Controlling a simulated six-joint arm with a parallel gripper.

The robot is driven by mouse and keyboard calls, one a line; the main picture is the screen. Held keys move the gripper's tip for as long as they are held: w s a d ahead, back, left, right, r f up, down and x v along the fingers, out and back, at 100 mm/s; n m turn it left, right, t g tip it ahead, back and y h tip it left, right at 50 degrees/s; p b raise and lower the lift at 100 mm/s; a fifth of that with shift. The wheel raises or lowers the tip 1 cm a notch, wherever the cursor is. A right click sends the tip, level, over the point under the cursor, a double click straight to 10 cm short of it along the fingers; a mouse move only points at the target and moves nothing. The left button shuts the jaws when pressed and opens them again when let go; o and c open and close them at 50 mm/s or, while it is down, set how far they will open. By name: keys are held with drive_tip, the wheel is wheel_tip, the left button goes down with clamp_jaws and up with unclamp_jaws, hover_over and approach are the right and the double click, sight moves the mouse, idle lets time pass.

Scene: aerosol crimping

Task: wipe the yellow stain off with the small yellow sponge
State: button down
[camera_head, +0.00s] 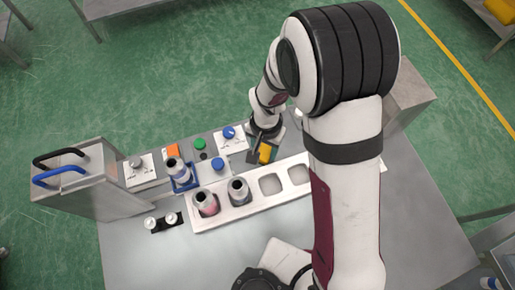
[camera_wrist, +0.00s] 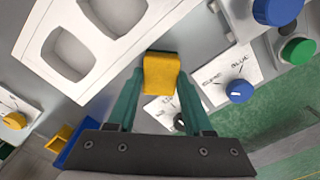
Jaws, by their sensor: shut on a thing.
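The small yellow sponge (camera_wrist: 161,74) is between the two green fingers of my gripper (camera_wrist: 160,82) in the wrist view, and the fingers are shut on it. The sponge sits over the grey panel surface beside the white tray; I cannot tell whether it touches the surface. In the head view the sponge (camera_head: 265,154) shows at my gripper (camera_head: 264,146), just behind the tray's far edge. No yellow stain can be made out in either view; the sponge and fingers hide part of the surface.
The white tray (camera_head: 238,215) holds two cans (camera_head: 206,203) in its left pockets; its right pockets look empty. A can in a blue holder (camera_head: 183,184), a green button (camera_head: 200,143) and blue knobs (camera_head: 229,132) stand to the left.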

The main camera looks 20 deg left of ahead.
drive_tip(key=shift+w+d, duration=0.95)
drive_tip(key=shift+d, duration=0.25)
drive_tip(key=shift+s+a, duration=2.15)
drive_tip(key=shift+a, duration=0.1)
drive_tip(key=shift+w+d+f, duration=0.25)
drive_tip(key=shift+w+d, duration=0.9)
drive_tip(key=shift+d, duration=0.1)
drive_tip(key=shift+w+d+r, duration=0.1)
drive_tip(key=shift+w+d, duration=0.9)
drive_tip(key=shift+d, duration=0.05)
wheel_tip(320, 180, up, 6)
drive_tip(key=shift+a, duration=0.15)
drive_tip(key=shift+r, duration=0.15)
wheel_tip(320, 180, up, 3)
drive_tip(key=shift+f, duration=0.1)
